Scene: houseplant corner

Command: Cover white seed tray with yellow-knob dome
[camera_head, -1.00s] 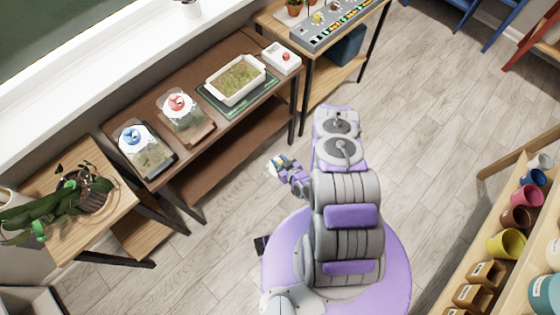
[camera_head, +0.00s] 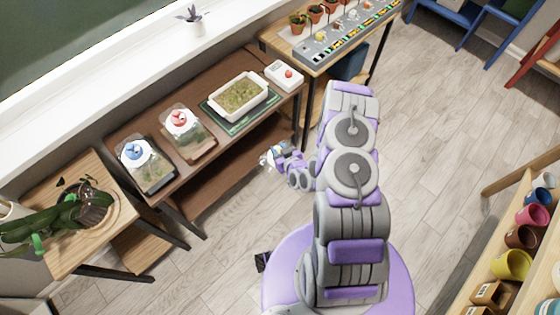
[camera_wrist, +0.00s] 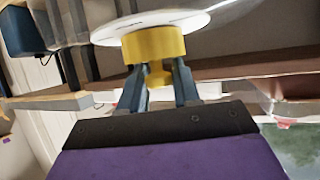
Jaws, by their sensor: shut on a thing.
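The white seed tray (camera_head: 249,110), filled with green sprouts, sits on a dark green mat on the brown bench. No dome is over it. In the wrist view, my gripper (camera_wrist: 157,84) is shut on a yellow knob (camera_wrist: 153,44). The knob is fixed to a round white plate (camera_wrist: 112,34), the top of the clear yellow-knob dome. The dome's walls and lower rim are hard to make out. In the head view, my gripper (camera_head: 271,157) is small, in front of the bench and lower in the picture than the tray, apart from it.
A blue-knob dome (camera_head: 136,152) and a red-knob dome (camera_head: 181,120) stand on the bench left of the tray. A white box with a red button (camera_head: 287,74) stands close on the tray's right. The bench's front edge lies between my gripper and the tray.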

